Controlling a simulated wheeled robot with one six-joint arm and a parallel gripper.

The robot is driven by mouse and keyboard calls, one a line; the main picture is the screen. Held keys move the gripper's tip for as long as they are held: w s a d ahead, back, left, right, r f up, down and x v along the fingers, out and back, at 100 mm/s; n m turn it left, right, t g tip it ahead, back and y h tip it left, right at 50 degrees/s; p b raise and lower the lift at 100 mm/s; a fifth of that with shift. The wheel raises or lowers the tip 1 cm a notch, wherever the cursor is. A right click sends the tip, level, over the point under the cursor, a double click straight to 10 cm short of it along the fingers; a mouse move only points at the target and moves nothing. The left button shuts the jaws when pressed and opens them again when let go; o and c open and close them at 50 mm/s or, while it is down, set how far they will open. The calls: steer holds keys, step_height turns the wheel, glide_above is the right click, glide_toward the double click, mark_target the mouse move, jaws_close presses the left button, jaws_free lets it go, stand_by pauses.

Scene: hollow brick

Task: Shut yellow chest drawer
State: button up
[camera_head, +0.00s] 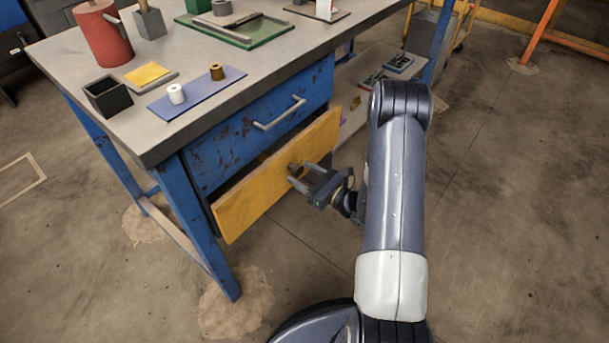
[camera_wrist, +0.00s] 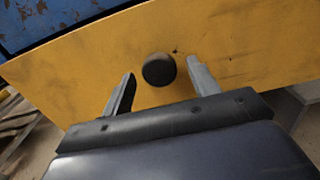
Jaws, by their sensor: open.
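The yellow drawer (camera_head: 262,185) is in the lower part of the blue workbench, and its front stands out from the blue drawer above. Its dark round knob (camera_head: 295,167) is near the middle of the front. In the wrist view the yellow drawer front (camera_wrist: 240,50) fills much of the picture, with the knob (camera_wrist: 159,69) between and slightly beyond the fingertips. My gripper (camera_head: 299,173) is open at the knob, its two fingers on either side; it also shows in the wrist view (camera_wrist: 160,70). I cannot tell whether the fingers touch the front. The drawer's inside is hidden.
The blue drawer (camera_head: 232,146) with a metal handle (camera_head: 279,113) is directly above. The worktop (camera_head: 190,59) holds a red can (camera_head: 103,36), a black box (camera_head: 107,96) and a blue mat (camera_head: 197,95) with two spools. The floor (camera_head: 509,190) to the right is clear.

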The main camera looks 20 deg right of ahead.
steer(key=shift+c, duration=0.3)
jaws_close()
steer(key=b+x, duration=0.1)
steer(key=x, duration=0.2)
steer(key=shift+w+a+f, duration=0.1)
steer(key=shift+w+a, duration=0.15)
steer(key=shift+w, duration=0.3)
steer(key=shift+o, duration=0.3)
jaws_free()
steer(key=shift+a, duration=0.15)
steer(key=p+v, duration=0.1)
steer(key=v, duration=0.9)
steer(key=shift+s+d, duration=0.25)
steer(key=shift+s, duration=0.05)
